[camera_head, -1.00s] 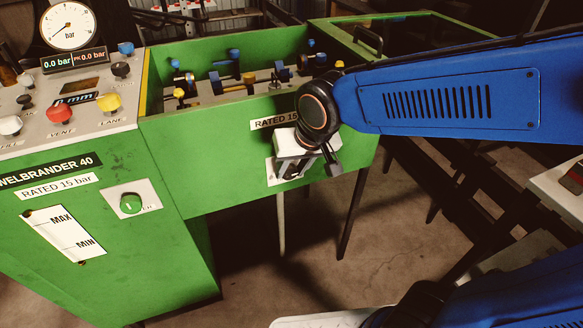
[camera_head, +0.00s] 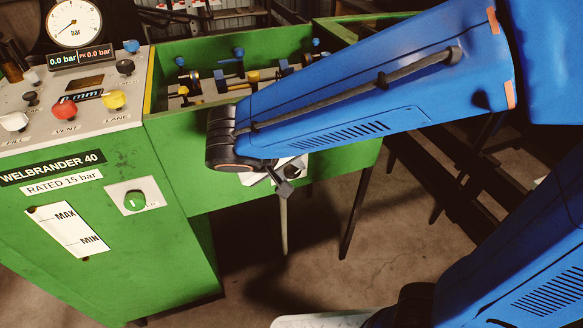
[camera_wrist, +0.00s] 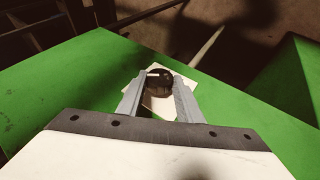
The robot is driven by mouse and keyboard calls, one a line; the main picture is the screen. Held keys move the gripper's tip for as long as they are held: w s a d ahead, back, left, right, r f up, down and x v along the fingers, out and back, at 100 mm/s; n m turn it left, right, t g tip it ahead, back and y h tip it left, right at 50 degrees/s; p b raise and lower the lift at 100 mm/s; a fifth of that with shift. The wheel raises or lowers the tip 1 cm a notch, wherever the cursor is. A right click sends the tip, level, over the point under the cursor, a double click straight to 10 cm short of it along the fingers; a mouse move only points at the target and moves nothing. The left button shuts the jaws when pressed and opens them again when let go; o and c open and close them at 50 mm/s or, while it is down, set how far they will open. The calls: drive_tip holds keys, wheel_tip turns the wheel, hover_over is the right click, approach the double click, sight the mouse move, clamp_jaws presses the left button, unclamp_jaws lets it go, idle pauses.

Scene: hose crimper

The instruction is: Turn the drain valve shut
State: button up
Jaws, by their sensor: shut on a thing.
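The drain valve is a round black knob (camera_wrist: 161,82) with a short white mark, on a white plate (camera_wrist: 186,90) on the green tank wall. In the wrist view my gripper (camera_wrist: 159,79) has one grey finger on each side of the knob and is shut on it. The white mark lies near the left finger and points roughly sideways in that view.
The green machine's panel (camera_head: 70,119) with gauge and coloured knobs stands at the left. The open green tank (camera_head: 180,150) has fittings inside. Dark legs and beams stand at the right.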

drive_tip(key=h, duration=0.1)
drive_tip(key=n+t+h, duration=0.1)
drive_tip(key=h, duration=0.1)
drive_tip(key=f+t+h, duration=0.1)
drive_tip(key=h, duration=0.1)
drive_tip(key=shift+s+a, duration=0.1)
drive_tip(key=shift+a, duration=0.25)
drive_tip(key=shift+f+n+t+h, duration=0.15)
drive_tip(key=shift+n+t+h, duration=0.35)
drive_tip(key=shift+h, duration=0.35)
drive_tip(key=shift+f+n+t+h, duration=0.15)
drive_tip(key=shift+n+t+h, duration=0.25)
drive_tip(key=shift+t+h, duration=0.35)
drive_tip(key=o, duration=1)
drive_tip(key=shift+o, duration=0.2)
drive_tip(key=shift+s+a, duration=0.1)
drive_tip(key=shift+a, duration=0.05)
drive_tip(key=v, duration=1.7)
drive_tip(key=shift+a+f, duration=0.15)
drive_tip(key=shift+f, duration=0.05)
